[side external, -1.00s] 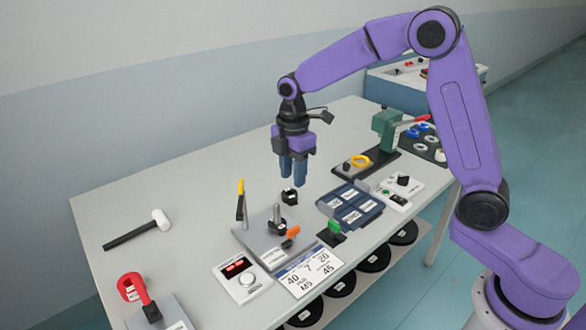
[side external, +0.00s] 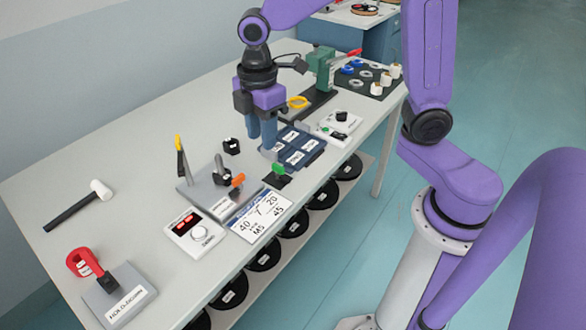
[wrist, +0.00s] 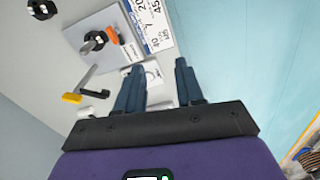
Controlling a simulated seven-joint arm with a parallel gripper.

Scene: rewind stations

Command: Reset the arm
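My gripper (side external: 262,145) hangs from my purple arm over the grey workbench (side external: 120,140), fingers pointing down. In the side external view it overlaps the left end of a dark blue compartment tray (side external: 297,150); its height above the bench is hard to judge. In the wrist view my gripper (wrist: 160,64) has its two blue fingers well apart, with nothing held between them. A small black piece (side external: 231,146) stands on the bench, left of the fingers and apart from them.
A grey plate with a black post (side external: 219,172), an orange-handled clamp and a yellow-handled lever stands in front. A display box (side external: 194,232), number card (side external: 260,219), mallet (side external: 78,206) and red clamp (side external: 84,263) lie leftward. A green press (side external: 321,68) stands behind right. The bench's back left is clear.

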